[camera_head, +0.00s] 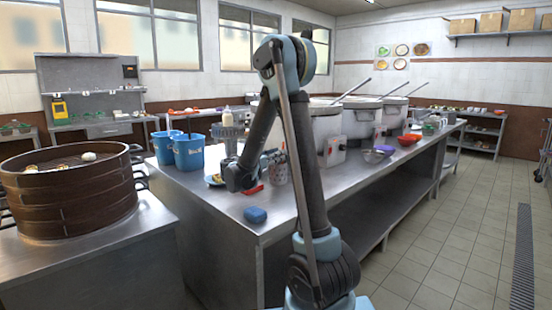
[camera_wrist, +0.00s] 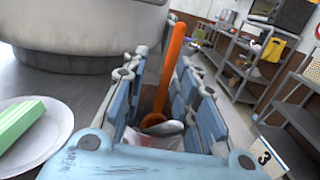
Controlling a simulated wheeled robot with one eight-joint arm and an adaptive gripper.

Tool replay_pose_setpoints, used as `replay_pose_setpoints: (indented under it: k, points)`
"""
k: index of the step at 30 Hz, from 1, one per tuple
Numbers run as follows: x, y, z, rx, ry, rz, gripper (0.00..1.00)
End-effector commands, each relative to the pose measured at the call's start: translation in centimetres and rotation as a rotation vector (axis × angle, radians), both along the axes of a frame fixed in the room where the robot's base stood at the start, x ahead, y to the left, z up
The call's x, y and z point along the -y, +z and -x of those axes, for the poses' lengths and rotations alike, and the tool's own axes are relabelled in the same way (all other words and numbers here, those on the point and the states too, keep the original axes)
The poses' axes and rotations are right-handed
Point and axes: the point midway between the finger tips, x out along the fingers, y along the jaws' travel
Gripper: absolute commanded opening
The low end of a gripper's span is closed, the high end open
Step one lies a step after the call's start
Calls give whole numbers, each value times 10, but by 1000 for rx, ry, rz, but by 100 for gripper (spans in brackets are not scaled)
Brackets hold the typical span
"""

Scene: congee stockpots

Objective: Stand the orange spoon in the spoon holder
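The orange spoon (camera_wrist: 171,62) shows between my fingers in the wrist view, its handle pointing up the picture and its bowl low between them. My gripper (camera_wrist: 163,65) is open, with visible gaps beside the handle. A silvery, pale shape lies by the bowl; I cannot tell what it is. In the head view my gripper (camera_head: 247,184) is low over the near counter, with a red-orange piece (camera_head: 254,189) beside it, probably the spoon. A grey speckled cylinder (camera_head: 279,174), likely the spoon holder, stands just right of it, partly hidden by my arm.
A plate with a green block (camera_wrist: 18,122) lies left of my gripper in the wrist view. A large pot (camera_wrist: 85,35) stands beyond. Two blue buckets (camera_head: 189,153) and a blue sponge (camera_head: 255,215) are on the counter (camera_head: 215,202). A steamer (camera_head: 70,195) stands left.

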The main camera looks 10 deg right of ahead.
Motion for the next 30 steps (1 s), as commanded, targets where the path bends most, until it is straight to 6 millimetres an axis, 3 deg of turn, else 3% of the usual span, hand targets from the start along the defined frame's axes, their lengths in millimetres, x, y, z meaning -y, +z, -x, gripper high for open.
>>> replay_pose_setpoints:
  k: [14,30]
  points:
    - [-8,0,5,0,3,0,34]
    - [-77,-5,53,0,4,0,34]
